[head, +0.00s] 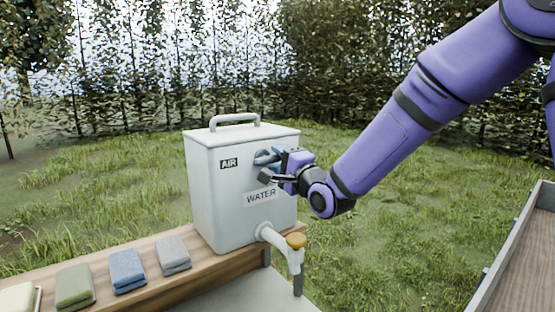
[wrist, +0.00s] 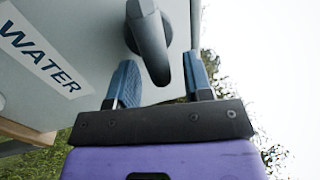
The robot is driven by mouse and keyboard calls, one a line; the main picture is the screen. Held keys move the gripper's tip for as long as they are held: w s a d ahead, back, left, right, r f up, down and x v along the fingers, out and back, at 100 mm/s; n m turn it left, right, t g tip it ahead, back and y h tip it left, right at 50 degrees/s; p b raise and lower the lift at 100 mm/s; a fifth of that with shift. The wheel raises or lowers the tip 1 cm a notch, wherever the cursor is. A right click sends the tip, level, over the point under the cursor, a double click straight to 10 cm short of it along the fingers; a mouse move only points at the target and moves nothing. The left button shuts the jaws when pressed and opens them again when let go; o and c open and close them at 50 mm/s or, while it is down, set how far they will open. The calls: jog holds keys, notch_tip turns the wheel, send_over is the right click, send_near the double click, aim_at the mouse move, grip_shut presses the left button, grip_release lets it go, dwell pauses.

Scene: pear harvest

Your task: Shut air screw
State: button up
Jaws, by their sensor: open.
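A pale grey water container (head: 215,205) stands on a wooden bench, with an AIR label (head: 229,164) and a WATER label (head: 261,197) on its front. The dark grey air screw (wrist: 150,42), with a lever-like handle, sticks out from the container in the wrist view. My gripper (head: 268,166) is at the container's front, right of the AIR label. In the wrist view its two blue fingers (wrist: 159,60) are apart, one on each side of the handle. A gap shows beside the handle, and I cannot tell whether either finger touches it. In the head view my gripper partly hides the screw.
Folded cloths in green (head: 75,286), blue (head: 127,271) and grey (head: 173,254) lie on the bench (head: 190,285). A tray-like wooden bed (head: 520,270) is at the right.

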jog(key=v, duration=1)
jog(key=shift+d, duration=0.1)
jog(key=s+d+r+n+g+h, duration=0.1)
jog(key=s+d+n+g+h, duration=0.3)
jog(key=d, duration=0.3)
jog(key=s+d+r+n+g+h, duration=0.1)
jog(key=s+d+n+h, duration=0.2)
jog(key=s+d+h, duration=0.3)
jog(key=s+d+n+g, duration=0.2)
jog(key=s+d+g, duration=0.1)
jog(key=s, duration=0.5)
jog(key=s+d+n+g+h, duration=0.1)
jog(key=s+d+n+g, duration=0.1)
jog(key=s+d, duration=0.3)
jog(key=s+g, duration=0.1)
jog(key=s, duration=0.3)
jog(key=shift+s+g, duration=0.3)
